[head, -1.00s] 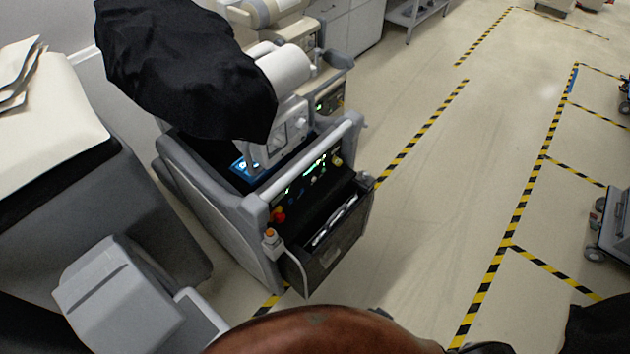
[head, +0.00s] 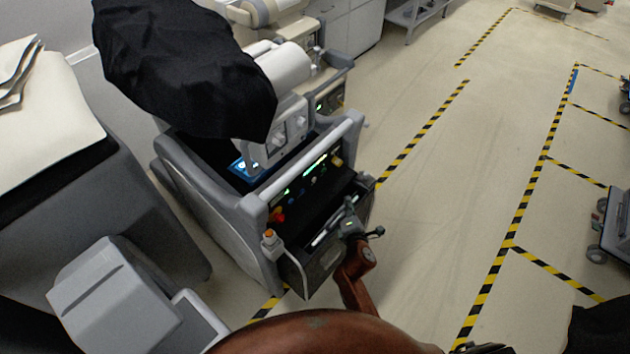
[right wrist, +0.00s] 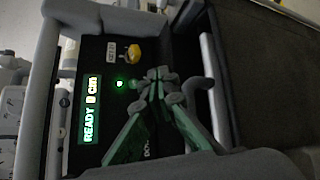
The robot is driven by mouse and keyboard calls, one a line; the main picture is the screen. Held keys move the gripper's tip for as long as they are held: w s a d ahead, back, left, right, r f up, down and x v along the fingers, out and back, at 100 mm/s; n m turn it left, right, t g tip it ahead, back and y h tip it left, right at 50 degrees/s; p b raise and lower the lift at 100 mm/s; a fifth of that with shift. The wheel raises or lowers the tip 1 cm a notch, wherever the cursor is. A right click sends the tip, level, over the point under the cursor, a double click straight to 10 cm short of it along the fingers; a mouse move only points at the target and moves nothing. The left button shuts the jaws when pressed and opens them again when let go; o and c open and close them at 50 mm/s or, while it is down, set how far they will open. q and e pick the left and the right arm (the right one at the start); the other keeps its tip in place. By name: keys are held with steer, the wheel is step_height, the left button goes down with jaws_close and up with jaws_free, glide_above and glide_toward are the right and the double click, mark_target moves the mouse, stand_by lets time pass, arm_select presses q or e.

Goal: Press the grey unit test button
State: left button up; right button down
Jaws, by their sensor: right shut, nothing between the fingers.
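The grey unit (head: 225,225) is a cart partly draped in black cloth. Its dark front panel (head: 308,186) has a lit green display, small coloured controls and a yellow knob (head: 337,161). In the right wrist view the panel shows the display (right wrist: 90,108) reading "READY", the yellow knob (right wrist: 133,53) with a small label, and a green light (right wrist: 120,84). I cannot tell which control is the test button. My right gripper (head: 348,203) is shut and empty in front of the panel. Its fingertips (right wrist: 158,77) appear right of the green light; contact cannot be told.
A black cover (head: 185,70) hangs over the unit's top. An open front bin (head: 325,255) is below the panel, and a corded handset (head: 271,240) hangs at its left corner. Another cart (head: 325,95) stands behind.

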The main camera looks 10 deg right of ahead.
mark_target(314, 180)
steer(key=shift+w+a+r+n+y, duration=0.15)
steer(key=shift+w+a+n, duration=0.2)
steer(key=shift+a, duration=0.15)
steer(key=shift+w+a+r+n+y, duration=0.15)
steer(key=shift+w+a+n, duration=0.2)
steer(key=shift+a, duration=0.15)
arm_select(q)
steer(key=shift+s, duration=0.3)
arm_select(e)
steer(key=shift+a+t, duration=0.1)
steer(key=shift+t, duration=0.2)
arm_select(q)
steer(key=shift+s, duration=0.1)
arm_select(e)
steer(key=shift+w, duration=0.1)
